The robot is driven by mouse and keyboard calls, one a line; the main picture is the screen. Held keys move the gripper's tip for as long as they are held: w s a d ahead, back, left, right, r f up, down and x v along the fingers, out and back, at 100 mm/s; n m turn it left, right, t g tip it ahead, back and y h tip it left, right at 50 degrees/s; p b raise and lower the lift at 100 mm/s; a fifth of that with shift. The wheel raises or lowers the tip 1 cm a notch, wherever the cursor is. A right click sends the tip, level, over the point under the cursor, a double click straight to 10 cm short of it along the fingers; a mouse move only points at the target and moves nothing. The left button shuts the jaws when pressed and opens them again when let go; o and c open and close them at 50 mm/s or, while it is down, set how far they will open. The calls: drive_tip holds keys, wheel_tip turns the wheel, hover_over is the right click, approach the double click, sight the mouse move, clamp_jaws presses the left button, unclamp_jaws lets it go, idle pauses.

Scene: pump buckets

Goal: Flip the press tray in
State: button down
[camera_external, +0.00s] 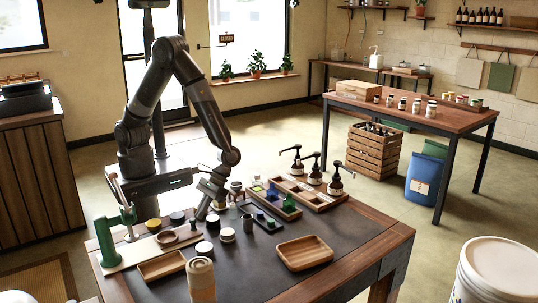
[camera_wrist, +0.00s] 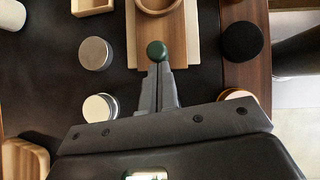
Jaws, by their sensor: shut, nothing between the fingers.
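The press is a green stand (camera_external: 106,242) on a pale wooden board at the left of the table. A round wooden tray (camera_external: 167,237) lies on the board, and its rim shows at the top of the wrist view (camera_wrist: 158,10). A green knob (camera_wrist: 157,50) stands at the near end of the board in the wrist view. My gripper (camera_wrist: 160,68) is shut, with its fingertips right at the knob; I cannot tell whether they touch it. In the external view my gripper (camera_external: 200,217) is low over the board's right end. Nothing is held between the fingers.
Silver-lidded jars (camera_wrist: 95,53) and a black lid (camera_wrist: 242,41) flank the board. A wooden tray (camera_external: 162,266) lies in front, and another wooden tray (camera_external: 304,253) is at right. Pump bottles (camera_external: 335,185) stand behind a divided wooden box. The dark table middle is fairly clear.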

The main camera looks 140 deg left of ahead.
drive_tip(key=shift+d, duration=0.1)
hover_over(171, 236)
idle(0.6)
drive_tip(key=a, duration=0.3)
drive_tip(key=a+r, duration=0.1)
drive_tip(key=shift+s+a, duration=0.25)
drive_tip(key=shift+a, duration=0.15)
drive_tip(key=v, duration=0.9)
drive_tip(key=shift+r, duration=0.3)
